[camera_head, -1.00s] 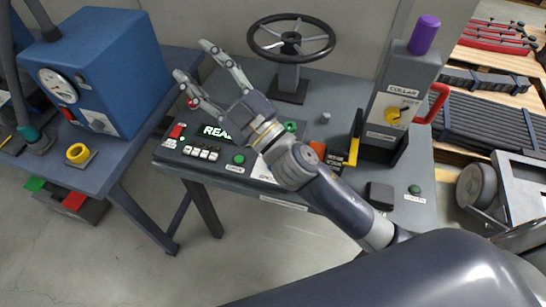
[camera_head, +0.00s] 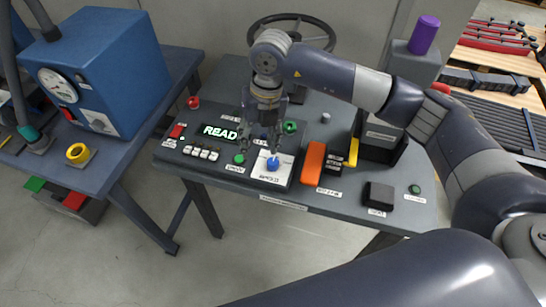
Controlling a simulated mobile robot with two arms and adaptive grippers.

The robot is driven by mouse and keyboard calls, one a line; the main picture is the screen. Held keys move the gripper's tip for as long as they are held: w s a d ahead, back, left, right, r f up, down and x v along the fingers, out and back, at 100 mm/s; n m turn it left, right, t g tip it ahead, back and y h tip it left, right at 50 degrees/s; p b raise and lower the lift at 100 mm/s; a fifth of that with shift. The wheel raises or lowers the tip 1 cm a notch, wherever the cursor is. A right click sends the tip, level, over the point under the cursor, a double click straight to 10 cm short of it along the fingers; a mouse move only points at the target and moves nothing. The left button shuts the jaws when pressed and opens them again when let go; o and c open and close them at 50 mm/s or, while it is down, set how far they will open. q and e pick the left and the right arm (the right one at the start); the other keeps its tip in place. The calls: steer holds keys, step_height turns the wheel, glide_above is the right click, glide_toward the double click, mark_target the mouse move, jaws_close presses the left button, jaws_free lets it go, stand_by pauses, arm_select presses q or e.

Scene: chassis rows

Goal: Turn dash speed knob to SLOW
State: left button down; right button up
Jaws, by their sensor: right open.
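The dash speed knob (camera_head: 272,164) is blue, with a pale pointer, on a white labelled plate (camera_head: 283,173) at the right end of the dash panel (camera_head: 215,171). The plate's lettering is too small to read surely. My right gripper (camera_head: 261,152) points down just above and around the far side of the knob. Its fingers are open. I cannot tell whether they touch the knob.
A lit display (camera_head: 221,132), a green button (camera_head: 239,159) and a green knob (camera_head: 289,127) lie close around the gripper. An orange block (camera_head: 313,163) stands right of the knob. The steering wheel (camera_head: 318,29) is behind my right arm.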

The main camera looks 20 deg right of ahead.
mark_target(273, 161)
steer(key=shift+m+h, duration=0.3)
steer(key=shift+h, duration=0.5)
steer(key=d+f+p, duration=0.1)
steer(key=f, duration=0.2)
steer(key=d+f, duration=0.1)
steer(key=f, duration=0.2)
steer(key=w+d+f+p, duration=0.1)
steer(key=d+f, duration=0.1)
steer(key=f, duration=0.2)
steer(key=shift+p, duration=0.3)
steer(key=shift+c, duration=0.6)
steer(key=shift+a, duration=0.1)
steer(key=c, duration=1)
